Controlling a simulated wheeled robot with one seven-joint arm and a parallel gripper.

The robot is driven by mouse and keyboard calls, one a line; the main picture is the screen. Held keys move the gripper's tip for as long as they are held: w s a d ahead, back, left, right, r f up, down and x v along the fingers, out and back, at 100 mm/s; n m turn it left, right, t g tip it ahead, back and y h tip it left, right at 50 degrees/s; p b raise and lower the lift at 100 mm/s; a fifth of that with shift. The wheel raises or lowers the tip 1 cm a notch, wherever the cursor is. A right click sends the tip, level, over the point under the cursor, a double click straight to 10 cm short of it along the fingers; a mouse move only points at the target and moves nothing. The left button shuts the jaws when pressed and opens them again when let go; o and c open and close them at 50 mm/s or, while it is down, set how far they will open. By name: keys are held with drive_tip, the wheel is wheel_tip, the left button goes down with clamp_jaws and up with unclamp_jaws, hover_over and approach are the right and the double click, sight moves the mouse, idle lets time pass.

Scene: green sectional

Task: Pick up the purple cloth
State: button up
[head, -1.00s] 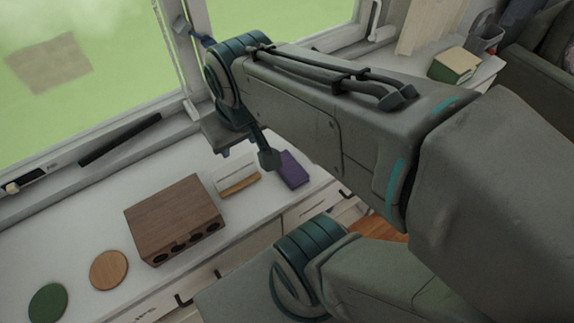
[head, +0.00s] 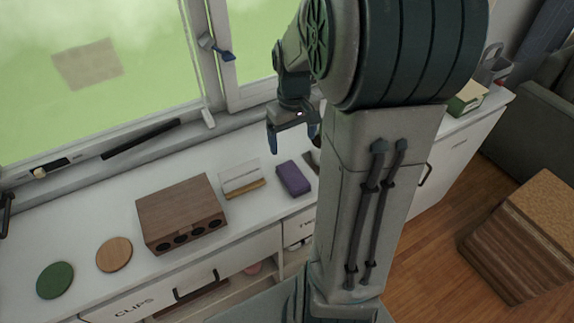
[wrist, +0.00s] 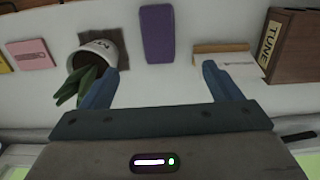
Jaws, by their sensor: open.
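The purple cloth (head: 293,178) is a small folded rectangle lying flat on the white counter, right of the card holder in the head view. In the wrist view the cloth (wrist: 157,34) lies beyond the fingertips, roughly centred between them. My gripper (head: 291,144) is above the counter near the window side of the cloth, fingers pointing down, apart from it. In the wrist view my gripper (wrist: 160,80) has its two blue fingers spread wide with nothing between them.
A card in a wooden holder (head: 242,180) and a brown wooden box (head: 181,213) stand left of the cloth. A potted plant (wrist: 100,62) on a dark mat is on the cloth's other side. Two round coasters lie farther left. The window borders the counter.

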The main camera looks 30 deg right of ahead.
hover_over(293, 175)
wheel_tip(293, 175, down, 8)
drive_tip(key=shift+s+d+r+p, duration=0.1)
drive_tip(key=shift+s+p, duration=0.05)
drive_tip(key=shift+p, duration=0.15)
drive_tip(key=shift+f+p, duration=0.55)
drive_tip(key=shift+f, duration=2.6)
drive_tip(key=c, duration=1.1)
drive_tip(key=shift+r, duration=0.15)
